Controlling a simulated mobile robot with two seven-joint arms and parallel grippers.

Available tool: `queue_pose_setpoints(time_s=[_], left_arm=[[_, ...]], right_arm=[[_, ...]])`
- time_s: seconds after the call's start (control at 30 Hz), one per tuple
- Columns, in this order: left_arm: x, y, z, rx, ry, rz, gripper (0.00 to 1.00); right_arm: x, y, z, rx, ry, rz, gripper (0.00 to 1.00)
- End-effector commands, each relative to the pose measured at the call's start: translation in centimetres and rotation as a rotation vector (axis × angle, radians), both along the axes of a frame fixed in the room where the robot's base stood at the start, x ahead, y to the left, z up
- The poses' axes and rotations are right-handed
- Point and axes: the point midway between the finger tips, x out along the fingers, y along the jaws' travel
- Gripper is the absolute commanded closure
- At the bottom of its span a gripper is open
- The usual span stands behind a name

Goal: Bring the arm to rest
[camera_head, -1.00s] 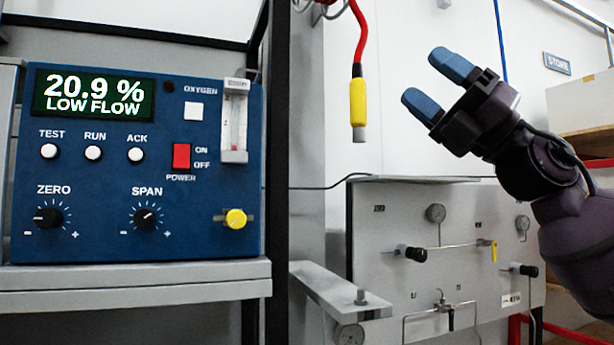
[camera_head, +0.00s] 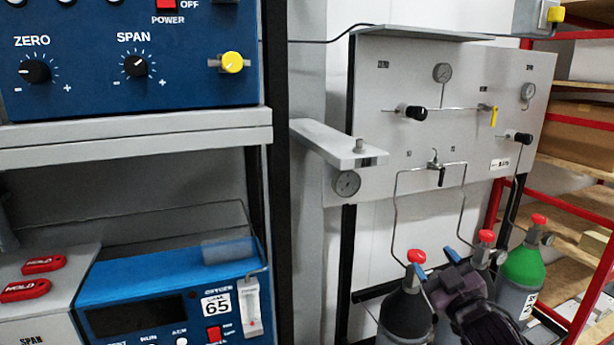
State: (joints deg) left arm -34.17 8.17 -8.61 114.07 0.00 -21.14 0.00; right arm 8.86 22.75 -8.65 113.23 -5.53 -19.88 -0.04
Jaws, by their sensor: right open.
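My right gripper (camera_head: 435,265) is dark purple with blue fingertips and is low in the head view, right of centre. Its two fingers point up and are apart, with nothing between them. In the picture it overlaps the gas cylinders. I cannot tell how far it is from them. My right arm's lower part runs out of the bottom edge. My left gripper is not in view.
A blue analyser (camera_head: 130,60) sits on a grey shelf (camera_head: 140,140), with another blue unit (camera_head: 170,290) below. A gauge panel (camera_head: 450,100) hangs behind dark (camera_head: 400,320) and green-topped (camera_head: 523,268) cylinders. Red racking (camera_head: 590,270) stands at right.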

Motion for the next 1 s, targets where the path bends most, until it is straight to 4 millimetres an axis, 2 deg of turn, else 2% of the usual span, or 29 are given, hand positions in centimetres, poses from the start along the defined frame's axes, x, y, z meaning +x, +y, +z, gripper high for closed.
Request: queue_pose_setpoints(time_s=[0.03,0.2,0.37,0.5,0.63,0.7,0.8,0.9,1.0], left_arm=[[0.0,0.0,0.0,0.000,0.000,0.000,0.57],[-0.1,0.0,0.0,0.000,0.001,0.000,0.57],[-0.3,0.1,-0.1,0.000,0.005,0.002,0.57],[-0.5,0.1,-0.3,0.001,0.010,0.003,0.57],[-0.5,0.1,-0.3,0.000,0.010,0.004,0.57],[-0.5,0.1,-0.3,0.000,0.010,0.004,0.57],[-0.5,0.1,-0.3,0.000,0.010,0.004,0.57],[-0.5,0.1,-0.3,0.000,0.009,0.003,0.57],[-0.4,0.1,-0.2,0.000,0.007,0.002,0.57]], right_arm=[[-1.3,-0.2,-3.2,0.041,0.070,-0.010,0.39],[-6.1,-0.7,-11.7,0.160,0.251,-0.043,0.39],[-11.5,-1.1,-18.6,0.246,0.397,-0.093,0.39],[-17.0,-1.4,-23.8,0.298,0.516,-0.153,0.39],[-21.9,-1.7,-27.6,0.334,0.614,-0.207,0.39],[-24.1,-1.9,-29.0,0.346,0.655,-0.230,0.39],[-26.3,-2.1,-30.3,0.352,0.696,-0.252,0.39],[-27.5,-2.4,-31.0,0.352,0.716,-0.263,0.39],[-27.9,-2.4,-31.2,0.351,0.724,-0.266,0.39]])
